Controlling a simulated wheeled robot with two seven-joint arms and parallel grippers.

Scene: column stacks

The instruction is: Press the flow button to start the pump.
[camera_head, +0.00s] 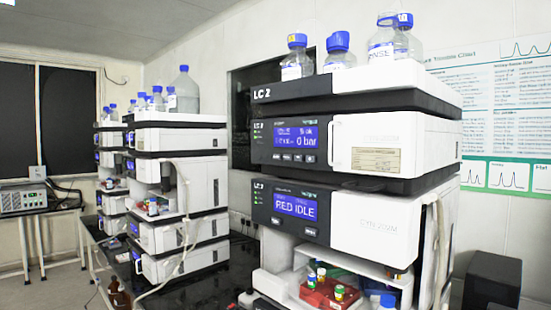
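The near stack, marked LC 2 (262,94), stands right of centre. Its upper module (390,140) has a blue display (296,137) reading 0 bar. A row of small buttons (298,158) sits just under that display; their labels are too small to read, so I cannot tell which is the flow button. The module below (370,218) has a blue display (296,205) reading RED IDLE, with small buttons (310,232) under it. Neither of my grippers is in view, and nothing covers the button panels.
Blue-capped bottles (338,52) stand on top of the stack. An open bay below holds a red vial rack (328,293). More stacks (180,140) stand on the black bench (195,295) to the left. The space before the near panels looks clear.

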